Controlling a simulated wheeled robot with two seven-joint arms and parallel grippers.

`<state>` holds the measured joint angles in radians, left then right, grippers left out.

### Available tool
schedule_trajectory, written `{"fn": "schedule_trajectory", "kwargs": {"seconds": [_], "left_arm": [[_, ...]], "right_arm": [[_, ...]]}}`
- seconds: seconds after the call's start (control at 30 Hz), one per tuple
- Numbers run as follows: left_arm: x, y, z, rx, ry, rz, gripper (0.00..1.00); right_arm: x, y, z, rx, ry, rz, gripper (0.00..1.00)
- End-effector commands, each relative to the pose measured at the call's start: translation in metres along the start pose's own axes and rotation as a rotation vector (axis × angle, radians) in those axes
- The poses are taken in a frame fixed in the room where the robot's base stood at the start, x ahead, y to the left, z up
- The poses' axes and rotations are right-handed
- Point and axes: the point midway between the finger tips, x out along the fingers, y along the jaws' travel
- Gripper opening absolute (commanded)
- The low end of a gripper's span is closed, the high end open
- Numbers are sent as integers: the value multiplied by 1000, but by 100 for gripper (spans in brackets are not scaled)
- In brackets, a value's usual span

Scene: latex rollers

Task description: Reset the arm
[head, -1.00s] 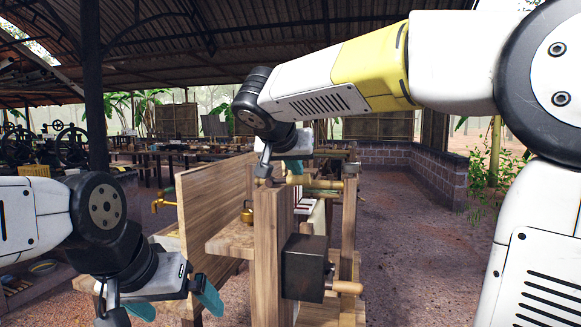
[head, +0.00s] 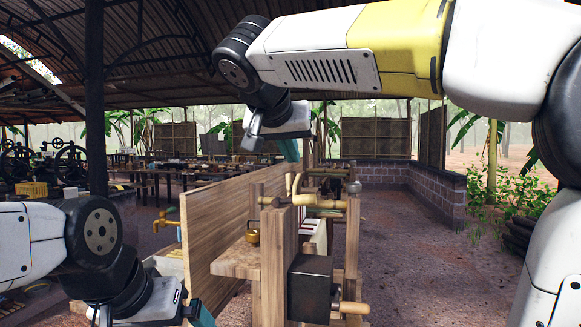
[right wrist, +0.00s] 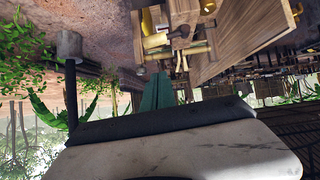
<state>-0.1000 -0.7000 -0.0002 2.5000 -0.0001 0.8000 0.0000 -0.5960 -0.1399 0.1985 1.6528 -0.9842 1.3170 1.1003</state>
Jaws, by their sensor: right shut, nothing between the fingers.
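The wooden roller machine (head: 272,262) stands in the centre of the head view, with rollers (head: 325,204) across its top and a dark box (head: 309,290) with a wooden-handled crank (head: 350,308) on its side. My right gripper (head: 291,150) appears above the machine in the head view, pointing down. Its teal fingers are together and empty in the right wrist view (right wrist: 158,92). The rollers also show there (right wrist: 160,45), apart from the fingers. My left gripper (head: 200,314) is at the lower left edge; one teal finger shows and the rest is cut off.
A tall wooden panel (head: 197,238) and a brass tap (head: 166,220) stand left of the machine. A dark post (head: 96,100) rises farther left. A low brick wall (head: 440,190) is at the back right. The floor (head: 410,255) right of the machine is clear.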

Motion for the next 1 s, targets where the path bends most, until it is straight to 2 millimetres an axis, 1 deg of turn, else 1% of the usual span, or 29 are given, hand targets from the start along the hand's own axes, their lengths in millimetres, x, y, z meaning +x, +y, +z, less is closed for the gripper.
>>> {"fn": "schedule_trajectory", "kwargs": {"seconds": [0.03,0.1,0.2,0.63,0.73,0.77,0.87,0.97,1.0], "left_arm": [[0,0,0,0,0,0,100],[0,0,0,0,0,0,100],[0,0,0,0,0,0,100],[0,0,0,0,0,0,100],[0,0,0,0,0,0,100],[0,0,0,0,0,0,100],[0,0,0,0,0,0,100],[0,0,0,0,0,0,100],[0,0,0,0,0,0,100]], "right_arm": [[-6,0,0,1,1,-1,0],[-12,-1,0,0,1,-2,0],[-17,0,0,0,0,0,0],[-18,0,0,0,0,0,0],[-14,4,6,-14,-16,-1,0],[-10,8,11,-27,-31,-3,0],[7,31,44,-94,-116,-22,0],[28,62,101,-171,-243,-79,0],[34,74,127,-195,-292,-115,0]]}}
